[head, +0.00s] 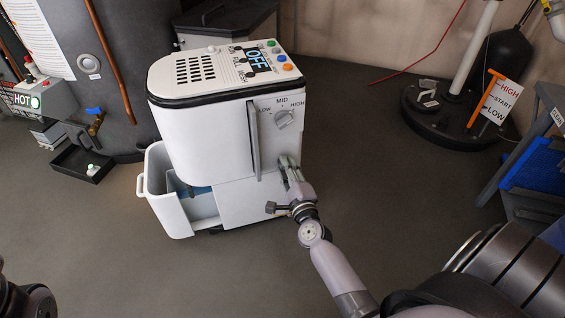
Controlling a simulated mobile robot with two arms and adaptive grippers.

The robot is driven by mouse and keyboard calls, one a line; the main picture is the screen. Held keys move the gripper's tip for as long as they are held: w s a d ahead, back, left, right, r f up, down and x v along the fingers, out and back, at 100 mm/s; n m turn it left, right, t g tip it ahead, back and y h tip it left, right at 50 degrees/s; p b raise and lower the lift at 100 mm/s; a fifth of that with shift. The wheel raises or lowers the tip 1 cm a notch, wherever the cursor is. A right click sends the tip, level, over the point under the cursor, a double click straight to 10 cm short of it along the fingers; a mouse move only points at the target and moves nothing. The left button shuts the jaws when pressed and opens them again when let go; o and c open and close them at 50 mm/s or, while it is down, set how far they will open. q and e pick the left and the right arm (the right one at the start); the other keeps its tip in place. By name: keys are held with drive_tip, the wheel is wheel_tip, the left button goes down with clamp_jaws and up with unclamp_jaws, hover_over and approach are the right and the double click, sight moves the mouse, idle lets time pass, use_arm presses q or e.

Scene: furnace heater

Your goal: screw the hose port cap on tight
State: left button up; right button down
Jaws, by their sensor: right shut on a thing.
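A white dehumidifier-like unit (205,140) stands on the floor in the middle of the head view. My right gripper (287,165) is at the lower right of its front face, its fingers pointing at the panel and closed at the hose port. The cap between the fingers is mostly hidden by them, so its seating and thread cannot be seen. My left gripper is out of view; only a dark part of my left arm shows at the bottom left corner.
The unit's white bucket (178,222) sticks out at its lower left. A dial (284,118) and a vertical handle (254,140) are on the front, above and left of my right gripper. A grey tank (105,60) stands behind left. The floor in front is clear.

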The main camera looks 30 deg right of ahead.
drive_tip(key=m, duration=0.1)
drive_tip(key=m+b, duration=0.1)
drive_tip(key=m, duration=0.1)
drive_tip(key=shift+a+f+m, duration=0.15)
drive_tip(key=shift+f+m, duration=0.05)
drive_tip(key=shift+m, duration=0.1)
drive_tip(key=c, duration=1.8)
unclamp_jaws()
drive_tip(key=shift+r+m, duration=0.1)
drive_tip(key=shift+m, duration=0.3)
drive_tip(key=o, duration=0.6)
drive_tip(key=shift+r, duration=0.15)
drive_tip(key=shift+c, duration=0.2)
drive_tip(key=shift+s, duration=0.1)
drive_tip(key=v, duration=1.2)
